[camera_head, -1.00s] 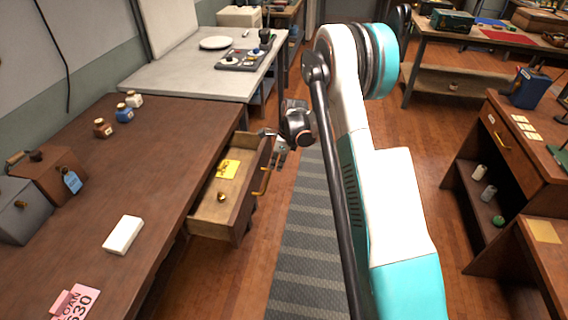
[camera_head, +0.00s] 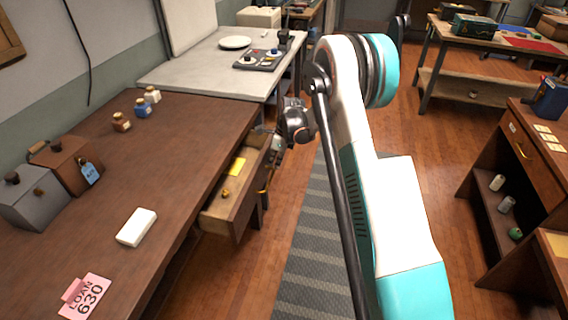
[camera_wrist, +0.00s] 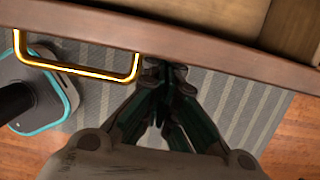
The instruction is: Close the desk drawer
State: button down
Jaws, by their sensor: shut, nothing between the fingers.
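The desk drawer (camera_head: 228,207) stands partly open from the right side of the brown desk (camera_head: 170,200). Inside it lie a yellow note (camera_head: 236,166) and a small brass-coloured item (camera_head: 225,193). In the wrist view the drawer front's top edge (camera_wrist: 220,52) crosses the picture, with the brass handle (camera_wrist: 75,72) at left. My gripper (camera_wrist: 165,68) is shut and empty, its fingertips at the drawer front, just right of the handle; I cannot tell whether they press on it.
A white block (camera_head: 137,227), a pink loan tag (camera_head: 85,296), boxes and small bottles sit on the desk. A grey table (camera_head: 205,68) stands behind it. A striped mat (camera_head: 310,230) covers the aisle floor. A brown counter (camera_head: 530,150) stands at right.

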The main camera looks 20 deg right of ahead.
send_over(247, 167)
jog(key=shift+s, duration=0.15)
dwell(0.5)
